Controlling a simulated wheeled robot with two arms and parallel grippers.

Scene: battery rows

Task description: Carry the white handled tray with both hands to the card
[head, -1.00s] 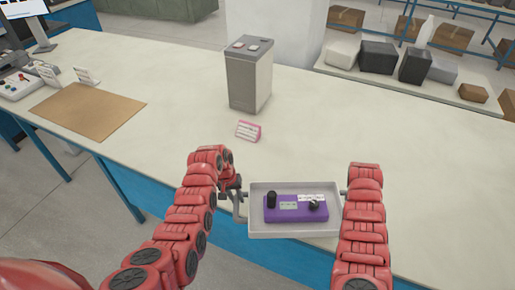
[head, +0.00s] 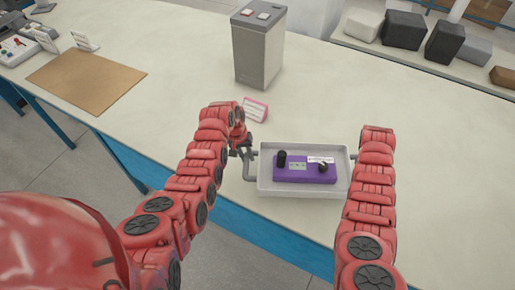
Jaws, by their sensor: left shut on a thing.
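The white handled tray (head: 303,191) is between my two arms at the table's front edge, in the head view. A purple box (head: 305,171) with black knobs sits in it. My left gripper (head: 246,153) is shut on the tray's left handle. My right arm reaches to the tray's right side, but its gripper is hidden behind the arm. The pink and white card (head: 255,110) stands on the table beyond the tray, just past my left gripper.
A grey box-shaped unit (head: 258,50) stands behind the card. A brown mat (head: 85,80) lies at the left. The white tabletop (head: 340,100) is clear to the right of the card. Several dark and white boxes stand on a bench at the back right.

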